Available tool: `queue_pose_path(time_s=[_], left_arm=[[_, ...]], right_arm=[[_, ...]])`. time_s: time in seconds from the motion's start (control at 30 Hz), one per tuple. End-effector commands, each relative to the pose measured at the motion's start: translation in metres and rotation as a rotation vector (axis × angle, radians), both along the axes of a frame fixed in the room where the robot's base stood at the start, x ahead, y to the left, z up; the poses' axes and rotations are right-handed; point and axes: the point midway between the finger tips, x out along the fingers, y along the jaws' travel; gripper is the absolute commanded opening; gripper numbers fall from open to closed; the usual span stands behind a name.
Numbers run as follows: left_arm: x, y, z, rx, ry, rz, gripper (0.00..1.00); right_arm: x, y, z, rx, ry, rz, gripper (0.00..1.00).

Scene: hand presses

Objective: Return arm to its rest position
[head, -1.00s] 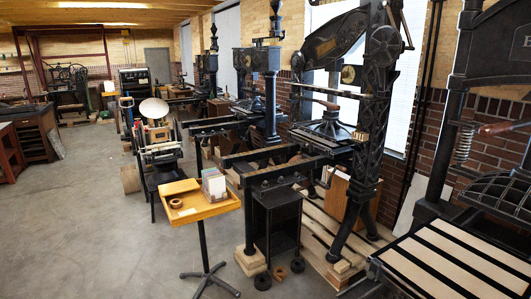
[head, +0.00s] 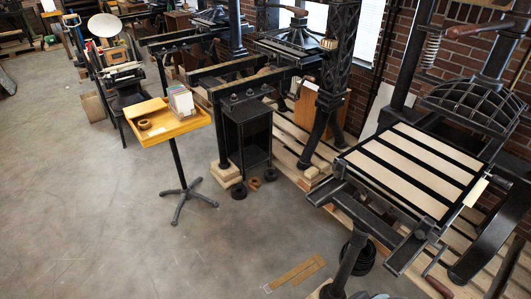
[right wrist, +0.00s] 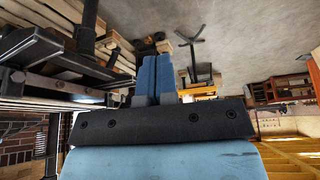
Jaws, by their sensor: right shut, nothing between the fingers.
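My right gripper (right wrist: 157,60) shows in the right wrist view, its two blue fingers pressed together with nothing between them. It points out over the floor, and that view is upside down. The fingers look apart from everything around them, though depth is hard to judge. In the head view neither gripper shows clearly. My left gripper is in no view.
A hand press with a slatted bed (head: 415,165) stands at the right. A small yellow stand (head: 168,132) holds a box of cards (head: 181,101) and a brown ring (head: 145,124). Two flat wooden strips (head: 295,272) lie on the floor. Open concrete floor (head: 75,200) fills the left.

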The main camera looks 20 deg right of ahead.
Motion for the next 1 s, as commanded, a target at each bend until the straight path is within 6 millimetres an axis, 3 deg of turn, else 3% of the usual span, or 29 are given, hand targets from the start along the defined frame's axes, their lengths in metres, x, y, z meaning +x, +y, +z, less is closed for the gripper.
queue_pose_path(time_s=[0.4, 0.6, 0.73, 1.0], left_arm=[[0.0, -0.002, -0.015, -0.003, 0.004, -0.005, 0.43], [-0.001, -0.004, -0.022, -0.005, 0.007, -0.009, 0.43], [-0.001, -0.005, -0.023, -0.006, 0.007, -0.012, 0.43], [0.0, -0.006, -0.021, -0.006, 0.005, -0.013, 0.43]], right_arm=[[0.035, 0.03, -0.082, 0.081, -0.279, 0.055, 0.0], [0.041, 0.049, -0.125, 0.141, -0.468, 0.081, 0.0], [0.041, 0.054, -0.135, 0.162, -0.535, 0.088, 0.0], [0.041, 0.056, -0.136, 0.168, -0.556, 0.089, 0.0]])
